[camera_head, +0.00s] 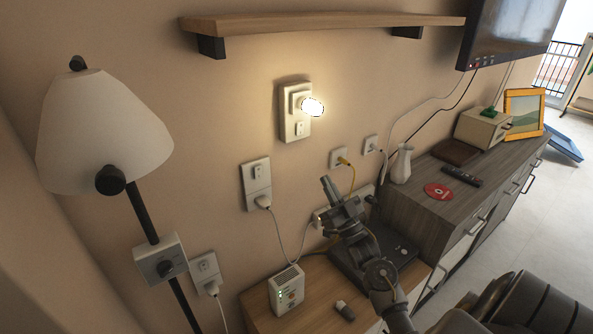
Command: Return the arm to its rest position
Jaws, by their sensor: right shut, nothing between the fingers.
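My right arm rises from the bottom edge, right of centre. Its gripper (330,190) is shut and empty. In the picture it overlaps the wall and the area above the low wooden cabinet (263,318), just left of the dark dresser (423,223). I cannot tell how far it is from the wall. Dark rounded links at the bottom right look like parts of my own body. My left gripper is not in view.
A glowing night light (312,107) is plugged in above. A lamp (105,135) stands left. A white box (286,291), a dark device (352,272) and a small capsule-like item (345,310) lie on the cabinet. A vase (402,164) stands on the dresser. Open floor (560,205) shows right.

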